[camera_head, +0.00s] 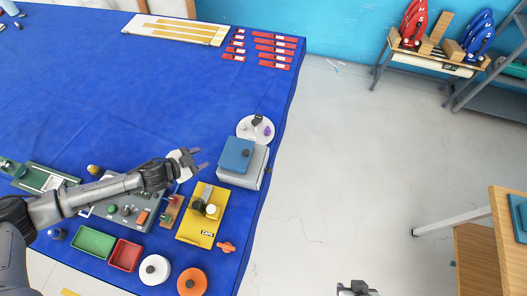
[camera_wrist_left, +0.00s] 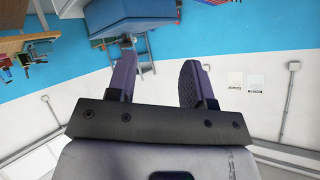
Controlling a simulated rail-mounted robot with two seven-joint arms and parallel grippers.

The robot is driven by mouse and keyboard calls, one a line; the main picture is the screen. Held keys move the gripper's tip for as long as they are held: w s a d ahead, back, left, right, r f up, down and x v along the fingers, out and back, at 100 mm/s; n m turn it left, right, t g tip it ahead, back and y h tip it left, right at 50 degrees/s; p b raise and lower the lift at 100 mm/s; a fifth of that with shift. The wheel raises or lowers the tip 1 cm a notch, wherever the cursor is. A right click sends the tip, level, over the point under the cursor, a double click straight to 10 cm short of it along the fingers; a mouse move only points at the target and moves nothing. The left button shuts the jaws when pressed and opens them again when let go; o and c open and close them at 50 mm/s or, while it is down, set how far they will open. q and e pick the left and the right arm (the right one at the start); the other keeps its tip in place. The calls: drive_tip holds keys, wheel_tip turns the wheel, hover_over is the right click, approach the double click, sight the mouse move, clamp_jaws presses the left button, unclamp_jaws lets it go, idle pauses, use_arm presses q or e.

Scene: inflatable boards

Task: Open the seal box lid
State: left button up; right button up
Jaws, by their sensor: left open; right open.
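The seal box (camera_head: 252,177) is a grey box near the right edge of the blue-covered table.
A white round tray (camera_head: 255,129) with small items stands behind the box. A yellow board (camera_head: 203,217) lies in front of it. Green (camera_head: 93,243) and red (camera_head: 125,255) trays and white and orange discs lie nearer. The table's middle is clear.

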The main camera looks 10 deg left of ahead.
sight(246, 152)
use_arm(q)
drive_tip(key=s+d+r+n+h, duration=0.2)
drive_tip(key=d+r+h, duration=0.1)
drive_tip(key=d+h, duration=0.1)
drive_tip(key=shift+g, duration=0.3)
drive_tip(key=x, duration=0.4)
drive_tip(key=p+x, duration=0.1)
drive_tip(key=x, duration=0.9)
drive_tip(key=shift+w+a+f, duration=0.15)
drive_tip(key=shift+a+f, duration=0.1)
drive_tip(key=shift+a, duration=0.05)
clamp_jaws()
